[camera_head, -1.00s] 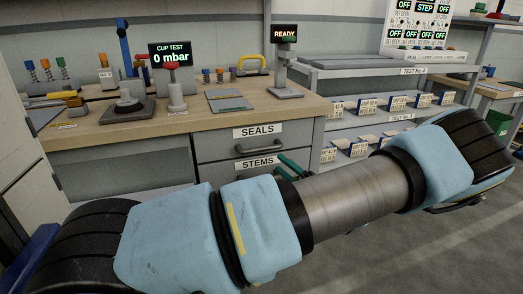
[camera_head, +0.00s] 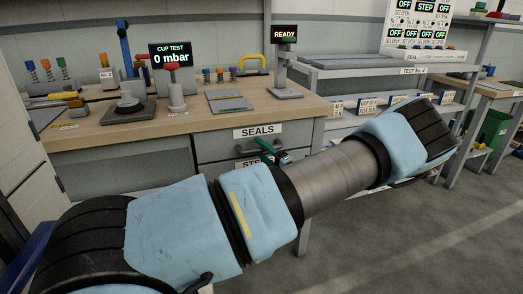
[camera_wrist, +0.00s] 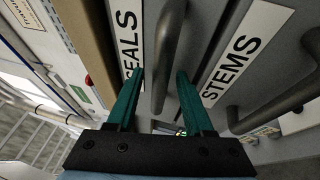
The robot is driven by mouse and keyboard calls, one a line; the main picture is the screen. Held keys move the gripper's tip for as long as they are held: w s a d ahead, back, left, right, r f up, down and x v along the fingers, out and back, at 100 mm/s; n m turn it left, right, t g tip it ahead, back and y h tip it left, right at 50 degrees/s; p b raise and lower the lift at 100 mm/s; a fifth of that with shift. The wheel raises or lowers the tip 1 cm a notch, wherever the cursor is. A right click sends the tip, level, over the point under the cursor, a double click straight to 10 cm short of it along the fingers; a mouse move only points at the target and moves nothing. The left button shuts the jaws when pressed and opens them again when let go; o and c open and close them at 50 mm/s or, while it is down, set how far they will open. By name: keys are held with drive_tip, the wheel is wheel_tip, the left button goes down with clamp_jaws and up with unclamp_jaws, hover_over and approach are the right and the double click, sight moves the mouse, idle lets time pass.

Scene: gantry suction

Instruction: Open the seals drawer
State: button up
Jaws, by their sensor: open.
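The seals drawer (camera_head: 222,143) is the upper grey drawer under the wooden bench top, with a white SEALS label (camera_head: 258,132). It appears shut. Its dark bar handle (camera_wrist: 169,55) shows large in the wrist view, between the SEALS label and the STEMS label (camera_wrist: 247,48). My gripper (camera_wrist: 158,88) has green fingers and is open, one finger on each side of the seals handle's line. I cannot tell whether the fingers touch the handle. In the head view my gripper (camera_head: 268,152) is in front of the drawer, partly hidden behind my arm.
The stems drawer handle (camera_wrist: 275,105) is close to the right finger in the wrist view. The wooden bench (camera_head: 185,137) carries a cup test stand and display above the drawers. A shelf rack (camera_head: 385,72) stands to the right, with open floor before it.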

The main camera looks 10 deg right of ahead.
drive_tip(key=shift+c, duration=0.4)
clamp_jaws()
idle(0.9)
